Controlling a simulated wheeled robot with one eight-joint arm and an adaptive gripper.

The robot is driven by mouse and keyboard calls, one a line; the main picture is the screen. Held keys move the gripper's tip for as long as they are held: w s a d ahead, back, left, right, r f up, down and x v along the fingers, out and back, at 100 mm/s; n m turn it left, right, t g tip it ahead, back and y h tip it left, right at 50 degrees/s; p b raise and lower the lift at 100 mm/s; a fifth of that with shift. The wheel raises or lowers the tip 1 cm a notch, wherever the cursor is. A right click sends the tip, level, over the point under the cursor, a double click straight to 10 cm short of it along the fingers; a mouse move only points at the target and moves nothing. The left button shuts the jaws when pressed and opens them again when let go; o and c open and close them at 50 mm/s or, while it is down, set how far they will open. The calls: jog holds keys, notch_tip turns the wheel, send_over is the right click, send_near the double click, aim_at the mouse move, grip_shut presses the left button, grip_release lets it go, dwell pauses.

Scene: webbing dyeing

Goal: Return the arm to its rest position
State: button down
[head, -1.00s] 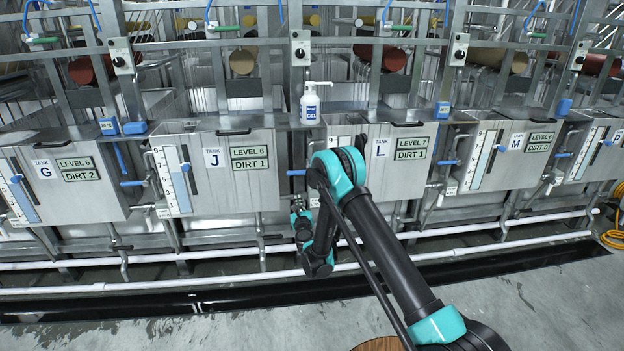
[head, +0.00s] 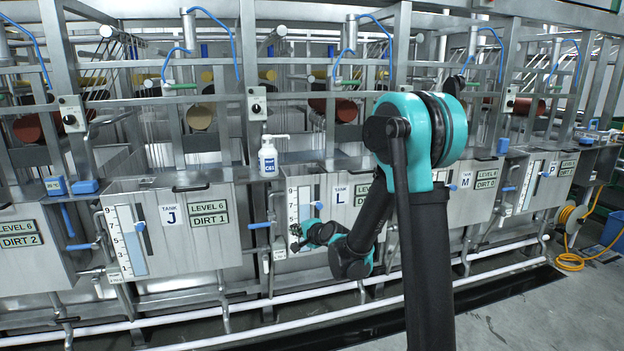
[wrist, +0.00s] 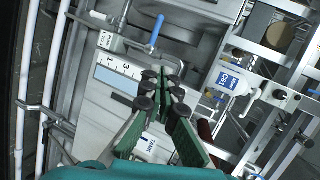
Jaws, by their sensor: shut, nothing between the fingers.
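My arm rises from the bottom of the head view to a high teal elbow, then bends down and left. My gripper (head: 297,238) is at its end, in front of the tank L front panel (head: 338,205). In the wrist view my gripper (wrist: 160,84) has its green fingers together, with nothing between them. The tank front behind it is tilted in that view. I cannot tell the exact gap between gripper and panel. The elbow hides part of the tank L front.
A white gel bottle (head: 268,158) stands on the tank ledge, also in the wrist view (wrist: 236,84). Blue valve handles (head: 262,225) stick out between tanks. White pipes (head: 260,328) run low along the front. A yellow hose (head: 572,245) lies at right. The floor (head: 515,315) at front right is clear.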

jog(key=s+d+f+n+g+h, duration=0.2)
jog(key=s+d+f+n, duration=0.1)
jog(key=s+d, duration=0.5)
jog(key=s+d+f+n+g+h, duration=0.2)
jog(key=s+d, duration=0.6)
jog(key=s, duration=0.7)
jog(key=s+d+f+n+g+h, duration=0.3)
jog(key=s+d+f+n, duration=0.1)
jog(key=s+d, duration=0.5)
jog(key=s+n, duration=0.1)
jog(key=s, duration=0.1)
jog(key=shift+s+n+h, duration=0.3)
jog(key=shift+s+h, duration=0.05)
jog(key=shift+h, duration=0.05)
